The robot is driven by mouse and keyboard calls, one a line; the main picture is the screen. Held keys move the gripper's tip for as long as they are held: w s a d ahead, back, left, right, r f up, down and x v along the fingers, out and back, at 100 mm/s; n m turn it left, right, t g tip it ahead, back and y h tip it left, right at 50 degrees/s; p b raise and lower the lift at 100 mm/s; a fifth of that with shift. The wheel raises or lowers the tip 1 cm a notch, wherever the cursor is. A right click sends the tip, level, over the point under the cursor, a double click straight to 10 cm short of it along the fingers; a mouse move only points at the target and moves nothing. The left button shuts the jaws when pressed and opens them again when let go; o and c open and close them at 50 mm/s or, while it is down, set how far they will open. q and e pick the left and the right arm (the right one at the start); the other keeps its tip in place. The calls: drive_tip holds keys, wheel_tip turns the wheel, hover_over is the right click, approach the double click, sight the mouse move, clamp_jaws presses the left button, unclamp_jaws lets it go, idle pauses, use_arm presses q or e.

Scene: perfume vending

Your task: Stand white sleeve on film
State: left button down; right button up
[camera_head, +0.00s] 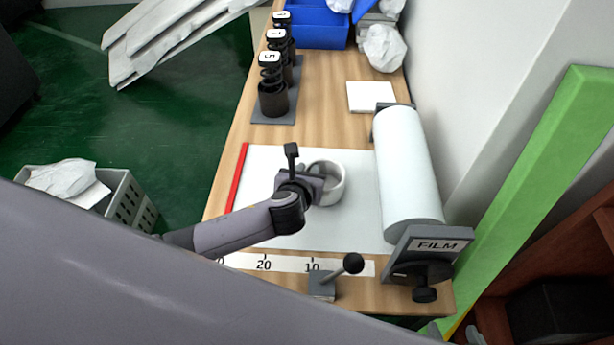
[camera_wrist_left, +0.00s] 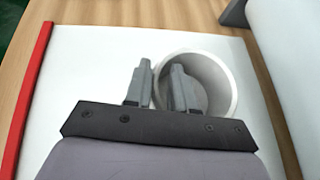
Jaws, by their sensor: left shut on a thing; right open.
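The white sleeve (camera_head: 335,186) is a short, open-topped ring standing upright on the white film sheet (camera_head: 270,171). My left gripper (camera_head: 312,175) is at its left side, shut on the sleeve's wall. In the left wrist view one finger is outside the sleeve (camera_wrist_left: 228,78) and the other is inside it, with the wall between the fingers (camera_wrist_left: 160,85). The sleeve's lower edge is partly hidden by the gripper. The film sheet (camera_wrist_left: 100,60) lies flat beneath it.
A film roll (camera_head: 405,165) on a stand marked FILM (camera_head: 438,245) is on the right. A red bar (camera_head: 237,177) edges the sheet on the left. A ruler strip (camera_head: 290,265) and a black-knobbed lever (camera_head: 353,263) are in front.

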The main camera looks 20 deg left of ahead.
use_arm(q)
drive_tip(key=shift+f, duration=0.6)
drive_tip(key=c, duration=0.9)
unclamp_jaws()
drive_tip(key=p+v, duration=0.2)
drive_tip(key=v, duration=1)
drive_tip(key=shift+r, duration=0.1)
